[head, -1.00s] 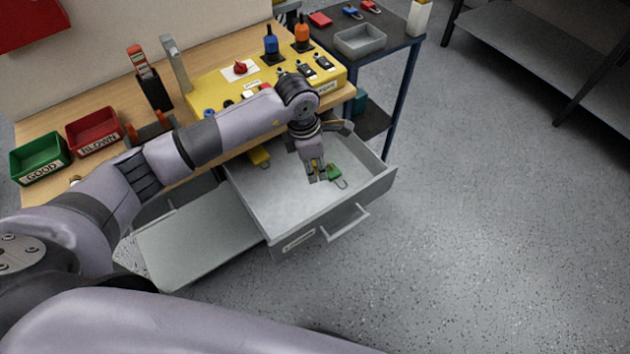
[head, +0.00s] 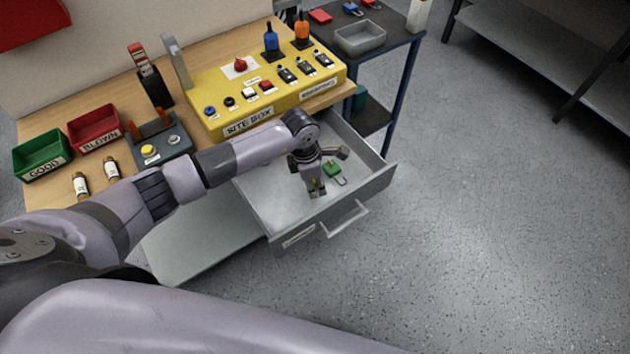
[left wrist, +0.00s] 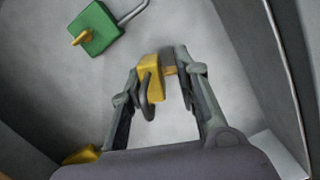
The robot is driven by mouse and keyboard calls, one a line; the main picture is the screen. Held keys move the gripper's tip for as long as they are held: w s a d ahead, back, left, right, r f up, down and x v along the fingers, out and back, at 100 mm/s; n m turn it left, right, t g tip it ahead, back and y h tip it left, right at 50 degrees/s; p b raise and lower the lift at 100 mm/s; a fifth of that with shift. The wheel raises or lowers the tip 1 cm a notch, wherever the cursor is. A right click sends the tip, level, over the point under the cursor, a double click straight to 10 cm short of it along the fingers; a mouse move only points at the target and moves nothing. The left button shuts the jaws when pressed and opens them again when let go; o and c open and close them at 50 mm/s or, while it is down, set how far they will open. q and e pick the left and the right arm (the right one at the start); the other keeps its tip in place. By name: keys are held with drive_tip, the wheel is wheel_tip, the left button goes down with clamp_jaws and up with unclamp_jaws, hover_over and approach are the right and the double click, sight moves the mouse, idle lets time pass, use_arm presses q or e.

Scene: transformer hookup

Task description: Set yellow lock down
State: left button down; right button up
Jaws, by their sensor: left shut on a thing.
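My left gripper (head: 316,192) is inside the open drawer (head: 363,188), low near its front wall. In the left wrist view, the left gripper (left wrist: 163,82) is shut on a yellow lock (left wrist: 152,76), which sits between its fingertips. In the head view the held lock is mostly hidden by the fingers. I cannot tell whether it touches the drawer floor. A green lock (head: 331,168) lies in the drawer beside the gripper, and it also shows in the left wrist view (left wrist: 96,30). My right gripper is not in view.
Another yellow piece (left wrist: 82,155) shows partly at the lower left of the left wrist view. The yellow site box (head: 205,88) stands on the bench above the drawer. A side table holds a grey tray (head: 361,40). Bare drawer floor lies around the gripper.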

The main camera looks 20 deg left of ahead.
use_arm(q)
drive_tip(key=c, duration=1.6)
unclamp_jaws()
drive_tip(key=shift+f, duration=0.1)
drive_tip(key=shift+c, duration=0.2)
drive_tip(key=o, duration=0.4)
drive_tip(key=shift+r, duration=0.35)
drive_tip(key=r, duration=0.4)
drive_tip(key=a+r+b, duration=0.1)
drive_tip(key=r, duration=0.2)
drive_tip(key=s+r, duration=0.1)
drive_tip(key=r, duration=0.3)
drive_tip(key=shift+a+r+b, duration=0.25)
drive_tip(key=shift+r+b, duration=0.05)
drive_tip(key=shift+b, duration=0.05)
